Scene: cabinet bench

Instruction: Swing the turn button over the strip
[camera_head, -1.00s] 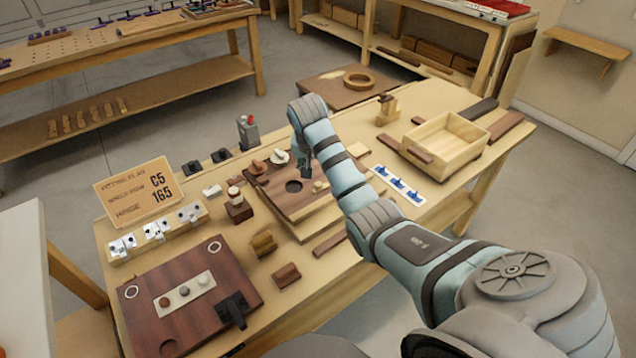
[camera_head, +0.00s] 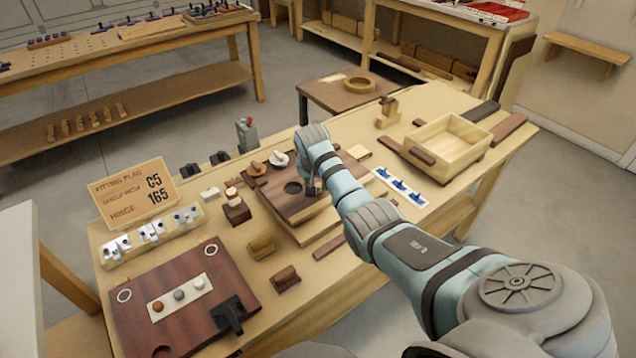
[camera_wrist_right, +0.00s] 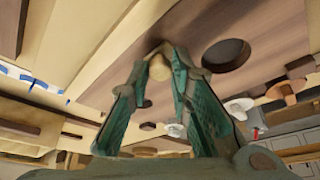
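The brown wooden board (camera_head: 275,198) with a round dark hole (camera_head: 293,188) lies on the middle of the bench. My right gripper (camera_head: 312,190) points down at the board's right part, just right of the hole. In the right wrist view, the two green fingers of this gripper (camera_wrist_right: 160,68) stand apart on either side of a small round wooden knob (camera_wrist_right: 159,67). Contact with it is not clear. The arm hides this knob in the head view. I cannot make out the turn button's bar or which piece is the strip. My left gripper is out of view.
A dark panel (camera_head: 225,272) with a pale button plate lies at the near left. A pale wooden box (camera_head: 448,143) and a card of blue fittings (camera_head: 400,188) are on the right. Small wooden blocks (camera_head: 261,247) lie in front of the board.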

